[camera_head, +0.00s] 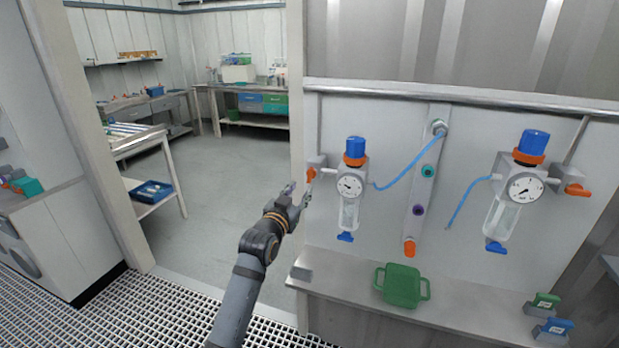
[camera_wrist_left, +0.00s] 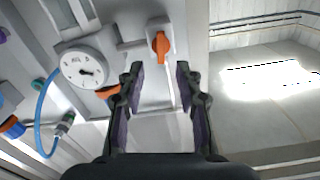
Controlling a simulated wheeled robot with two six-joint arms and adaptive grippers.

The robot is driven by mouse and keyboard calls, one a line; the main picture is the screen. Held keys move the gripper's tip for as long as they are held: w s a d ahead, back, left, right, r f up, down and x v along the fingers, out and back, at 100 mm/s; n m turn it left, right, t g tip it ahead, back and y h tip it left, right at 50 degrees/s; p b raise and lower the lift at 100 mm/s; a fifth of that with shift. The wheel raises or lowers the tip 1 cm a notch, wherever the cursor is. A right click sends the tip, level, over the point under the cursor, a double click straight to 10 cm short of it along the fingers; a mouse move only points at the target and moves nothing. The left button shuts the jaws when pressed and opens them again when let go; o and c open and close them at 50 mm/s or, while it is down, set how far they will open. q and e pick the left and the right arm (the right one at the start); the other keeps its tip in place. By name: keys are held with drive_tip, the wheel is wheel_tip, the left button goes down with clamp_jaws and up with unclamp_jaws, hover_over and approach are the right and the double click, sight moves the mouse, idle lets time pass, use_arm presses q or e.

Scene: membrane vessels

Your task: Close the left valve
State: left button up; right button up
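The left vessel (camera_head: 349,190) hangs on the wall panel with a blue cap, an orange ring and a round gauge (camera_head: 350,186). The left valve's orange handle (camera_head: 311,174) is on a grey block at this vessel's left side. The handle also shows in the left wrist view (camera_wrist_left: 161,44), beyond my fingertips and between their lines. My left gripper (camera_head: 297,192) is open and empty, just left of and slightly below the handle, apart from it. In the left wrist view its two dark fingers (camera_wrist_left: 160,80) stand wide apart. My right gripper is not in view.
A second vessel (camera_head: 508,200) with its own orange handle (camera_head: 578,190) is at the right. Blue hoses (camera_head: 412,165) run near a middle strip of ports. A green tray (camera_head: 401,286) lies on the ledge below. A doorway with open floor (camera_head: 225,180) is left of the panel.

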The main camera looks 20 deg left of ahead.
sight(309, 177)
use_arm(q)
drive_tip(key=w+p, duration=0.1)
drive_tip(key=w, duration=0.6)
drive_tip(key=shift+w+f, duration=0.1)
drive_tip(key=shift+w, duration=0.2)
drive_tip(key=shift+c, duration=0.3)
clamp_jaws()
